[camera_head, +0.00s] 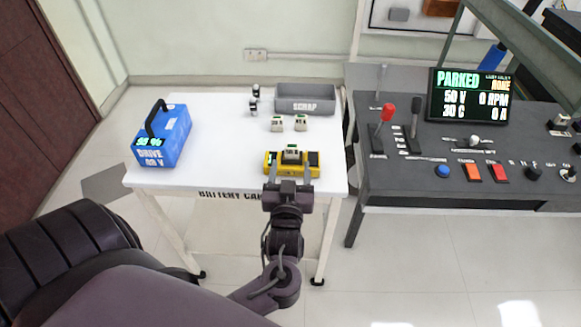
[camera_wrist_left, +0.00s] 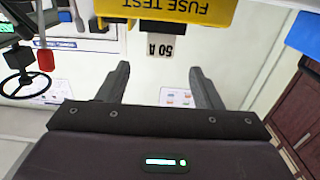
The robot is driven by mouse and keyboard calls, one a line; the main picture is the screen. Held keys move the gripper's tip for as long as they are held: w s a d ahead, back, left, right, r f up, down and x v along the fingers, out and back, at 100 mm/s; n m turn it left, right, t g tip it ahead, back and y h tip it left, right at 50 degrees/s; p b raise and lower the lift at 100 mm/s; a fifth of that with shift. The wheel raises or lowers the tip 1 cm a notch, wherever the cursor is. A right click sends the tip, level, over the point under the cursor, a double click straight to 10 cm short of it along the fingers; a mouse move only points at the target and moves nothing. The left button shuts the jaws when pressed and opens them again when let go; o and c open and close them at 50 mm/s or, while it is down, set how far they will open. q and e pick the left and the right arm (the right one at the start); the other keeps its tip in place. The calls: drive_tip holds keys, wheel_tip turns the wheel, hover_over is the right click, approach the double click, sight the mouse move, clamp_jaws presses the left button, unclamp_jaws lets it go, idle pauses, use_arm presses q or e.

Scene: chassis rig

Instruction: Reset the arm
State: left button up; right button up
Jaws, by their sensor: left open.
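My left gripper (camera_head: 290,172) is at the front edge of the white table (camera_head: 215,135), at a yellow block (camera_head: 311,171) that has a small light fuse piece (camera_head: 291,155) on it. In the left wrist view my left gripper (camera_wrist_left: 160,80) has its two fingers wide apart with nothing between them. The yellow block (camera_wrist_left: 205,12), marked "FUSE TEST", and the fuse piece (camera_wrist_left: 166,46), marked "50 A", lie beyond the fingertips there. My right gripper does not show in either view.
A blue battery box (camera_head: 165,138) stands at the table's left. A grey scrap bin (camera_head: 305,99), two small fuses (camera_head: 277,123) and small dark-and-light pieces (camera_head: 254,97) are at the back. A grey control desk (camera_head: 420,175) with levers and a screen (camera_head: 470,95) is at right.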

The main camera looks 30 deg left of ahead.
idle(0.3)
use_arm(q)
drive_tip(key=s+d+f+m+g+h, duration=0.4)
drive_tip(key=d+g+h, duration=0.2)
drive_tip(key=d+h, duration=0.25)
drive_tip(key=s+m+g, duration=0.4)
drive_tip(key=s+g, duration=0.2)
drive_tip(key=s, duration=0.5)
wheel_tip(320, 180, down, 30)
drive_tip(key=s+g, duration=0.1)
drive_tip(key=s, duration=0.1)
drive_tip(key=s+a+f+g, duration=0.1)
drive_tip(key=s+a+f, duration=0.1)
drive_tip(key=s+f, duration=1.5)
drive_tip(key=shift+s+a+f+m+h, duration=0.3)
drive_tip(key=shift+s+f+h, duration=0.05)
drive_tip(key=shift+s, duration=0.75)
